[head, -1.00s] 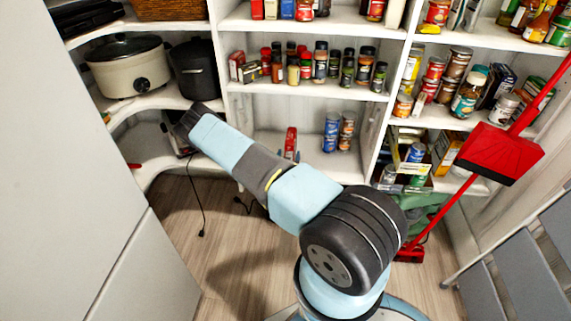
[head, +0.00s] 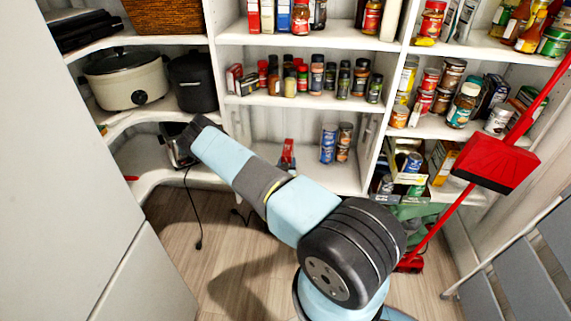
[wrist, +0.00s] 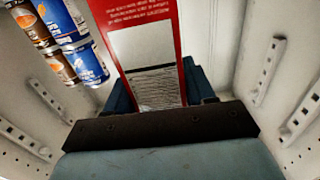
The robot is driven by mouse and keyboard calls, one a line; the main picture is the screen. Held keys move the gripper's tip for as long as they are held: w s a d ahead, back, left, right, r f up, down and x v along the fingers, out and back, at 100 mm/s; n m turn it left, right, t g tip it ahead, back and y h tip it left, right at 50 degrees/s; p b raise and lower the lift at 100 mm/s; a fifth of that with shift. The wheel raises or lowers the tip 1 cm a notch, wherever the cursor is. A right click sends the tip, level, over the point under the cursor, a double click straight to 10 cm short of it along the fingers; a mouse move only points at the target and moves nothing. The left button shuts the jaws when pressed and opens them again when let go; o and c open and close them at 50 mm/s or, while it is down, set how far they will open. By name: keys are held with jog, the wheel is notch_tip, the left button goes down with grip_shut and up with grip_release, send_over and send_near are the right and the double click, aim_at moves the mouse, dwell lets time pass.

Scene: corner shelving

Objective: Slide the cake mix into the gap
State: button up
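The cake mix is a red box with a white panel (wrist: 146,60). It stands out between the fingers of my gripper (wrist: 160,95), which look closed against its two sides. In the head view the box (head: 288,150) is small, in the lower shelf bay left of the stacked cans. My arm hides most of the gripper there. The stacked cans, blue (head: 328,143) and brown (head: 344,142), stand right of the box in the head view; in the wrist view blue cans (wrist: 89,62) show at the upper left, apart from the box. The far end of the box is out of frame.
The lower shelf (head: 350,184) has bare board around the box. Spice jars (head: 316,77) line the shelf above. Perforated metal strips (wrist: 268,72) run along the walls. A red dustpan (head: 497,157) leans at the right; a black cord (head: 198,215) hangs at the left.

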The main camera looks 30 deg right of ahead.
grip_shut()
dwell(0.3)
